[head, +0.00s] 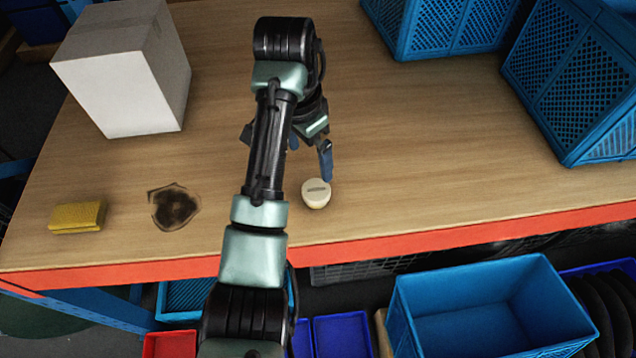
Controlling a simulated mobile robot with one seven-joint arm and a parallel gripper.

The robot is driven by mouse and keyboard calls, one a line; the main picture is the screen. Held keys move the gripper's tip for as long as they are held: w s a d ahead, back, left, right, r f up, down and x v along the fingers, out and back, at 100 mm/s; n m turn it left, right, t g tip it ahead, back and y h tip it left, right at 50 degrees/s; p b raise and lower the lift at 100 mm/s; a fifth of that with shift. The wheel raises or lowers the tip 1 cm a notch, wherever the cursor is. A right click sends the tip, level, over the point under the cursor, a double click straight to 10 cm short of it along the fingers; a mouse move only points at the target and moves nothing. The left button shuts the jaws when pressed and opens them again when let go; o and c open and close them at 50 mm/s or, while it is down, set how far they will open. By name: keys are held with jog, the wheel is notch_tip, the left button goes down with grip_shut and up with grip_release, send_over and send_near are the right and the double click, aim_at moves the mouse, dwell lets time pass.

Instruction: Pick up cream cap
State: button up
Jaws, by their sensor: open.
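The cream cap (316,194) is a small round piece with a dark slot-like mark on top. It sits on the wooden table near the red front edge. My gripper (310,150) is just behind the cap and above the table, pointing down. One blue-tipped finger shows right beside the far side of the cap; I cannot tell whether it touches. The other finger is mostly hidden behind my arm. My gripper is open, and nothing shows between its fingers.
A white box (122,75), a yellow sponge (78,217) and a dark stain (174,207) are on the left of the table (430,150). Blue crates (580,85) stand at the back right. A blue bin (490,305) is below the front edge. The table right of the cap is clear.

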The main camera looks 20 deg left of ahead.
send_over(316, 190)
jog(key=f, duration=0.6)
jog(key=shift+a+f, duration=0.25)
jog(key=shift+a, duration=0.05)
jog(key=shift+d+f+p, duration=0.15)
jog(key=shift+f+p, duration=0.1)
jog(key=shift+f, duration=1.2)
jog(key=shift+d+f+p, duration=0.15)
jog(key=shift+f+p, duration=0.1)
jog(key=shift+f, duration=1.15)
jog(key=c, duration=1.3)
